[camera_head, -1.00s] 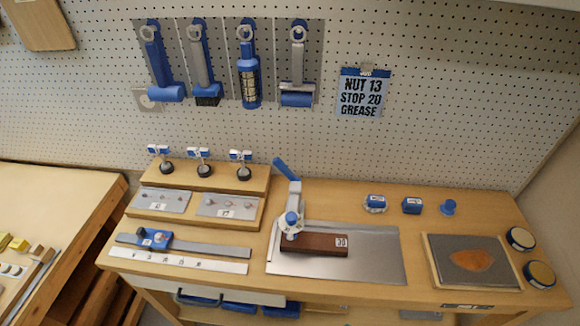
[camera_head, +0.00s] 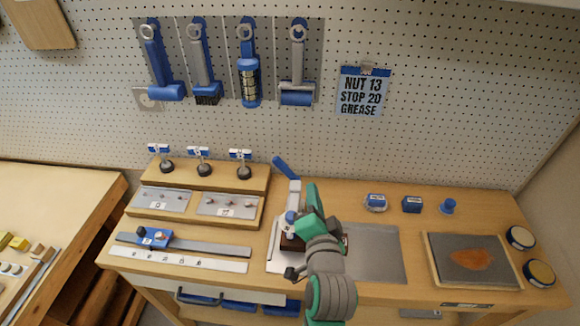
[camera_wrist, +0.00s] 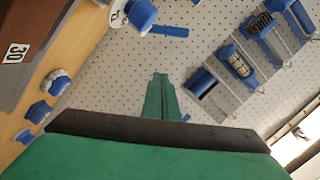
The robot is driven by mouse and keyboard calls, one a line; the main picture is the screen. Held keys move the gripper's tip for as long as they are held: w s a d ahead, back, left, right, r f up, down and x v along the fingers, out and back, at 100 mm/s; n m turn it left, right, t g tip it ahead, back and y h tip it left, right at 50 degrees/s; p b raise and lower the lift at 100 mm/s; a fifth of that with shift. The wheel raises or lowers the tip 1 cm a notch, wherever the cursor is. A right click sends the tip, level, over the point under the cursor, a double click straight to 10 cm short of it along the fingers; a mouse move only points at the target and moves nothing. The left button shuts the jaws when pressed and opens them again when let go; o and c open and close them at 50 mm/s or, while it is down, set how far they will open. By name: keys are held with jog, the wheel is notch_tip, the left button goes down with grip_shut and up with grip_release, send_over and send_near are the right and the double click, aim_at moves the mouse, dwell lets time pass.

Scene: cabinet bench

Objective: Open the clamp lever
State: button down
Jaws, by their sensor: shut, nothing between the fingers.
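The clamp (camera_head: 294,195) stands at the back left edge of the metal plate (camera_head: 375,255), with its blue lever (camera_head: 286,168) raised and tilted up to the left. The lever's blue handle also shows at the top of the wrist view (camera_wrist: 168,30). My gripper (camera_head: 312,187) is just right of the clamp, its green fingers together and empty. In the wrist view the fingers (camera_wrist: 160,78) point toward the pegboard, apart from the handle. The brown block (camera_wrist: 35,25) marked 30 lies under the clamp; my arm hides most of it in the head view.
A stepped wooden stand (camera_head: 210,185) with several small knobs is left of the clamp. A rail with a blue slider (camera_head: 155,238) lies in front of it. Small blue parts (camera_head: 411,205) stand to the right. Tools hang on the pegboard (camera_head: 430,130) behind.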

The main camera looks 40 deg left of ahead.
aim_at(286, 171)
jog(key=shift+g+y, duration=0.3)
jog(key=x, duration=0.3)
jog(key=r+x, duration=0.1)
jog(key=x, duration=0.3)
jog(key=a+r+x, duration=0.1)
jog(key=x, duration=0.3)
jog(key=shift+s+r, duration=0.15)
jog(key=shift+s, duration=0.2)
jog(key=shift+s+a+f, duration=0.55)
jog(key=shift+a+f, duration=0.1)
jog(key=shift+a, duration=0.2)
jog(key=shift+s+a+f, duration=0.3)
jog(key=shift+a+f, duration=0.15)
jog(key=shift+a, duration=0.1)
jog(key=shift+a, duration=0.1)
